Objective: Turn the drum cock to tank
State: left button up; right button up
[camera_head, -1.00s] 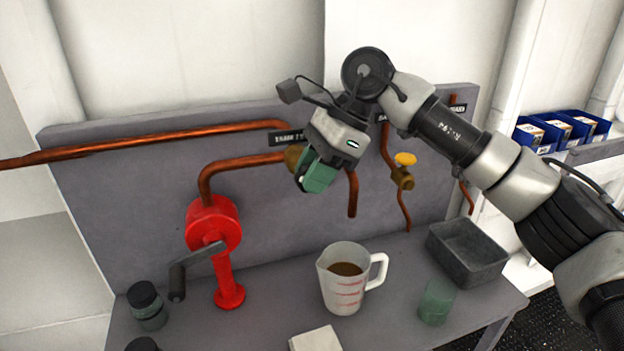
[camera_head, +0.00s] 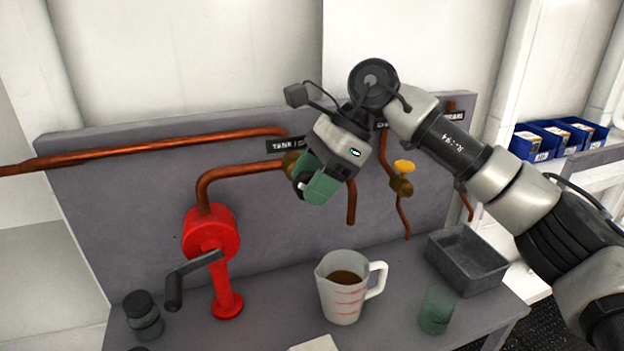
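The drum cock is a brass body (camera_head: 291,163) on the copper pipe under the "TANK" label (camera_head: 287,145), on the grey back panel. Most of it is hidden behind my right gripper (camera_head: 310,192). The gripper, with green fingers, comes in from the right and is at or just in front of the cock. I cannot tell whether its fingers touch or hold the cock's handle, which is not visible. The handle's position cannot be read. My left gripper is not in view.
A red hand pump (camera_head: 211,235) with a crank stands on the left. A measuring jug (camera_head: 342,300) of brown liquid stands on the bench below my gripper. A yellow-handled valve (camera_head: 404,167), a grey tray (camera_head: 466,258), a green glass (camera_head: 436,310) and a dark-lidded jar (camera_head: 144,315) are around.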

jog(key=v, duration=1)
jog(key=shift+d+r, duration=0.2)
jog(key=shift+r, duration=0.15)
jog(key=shift+w, duration=0.1)
notch_tip(320, 180, up, 2)
jog(key=t+h+p, duration=0.2)
jog(key=h+p, duration=0.4)
jog(key=p, duration=0.2)
send_over(304, 175)
jog(key=shift+d, duration=0.1)
jog(key=shift+f+h, duration=0.25)
jog(key=shift+h, duration=0.15)
notch_tip(304, 175, down, 11)
jog(key=shift+w+d+r+p, duration=0.1)
jog(key=shift+p, duration=0.75)
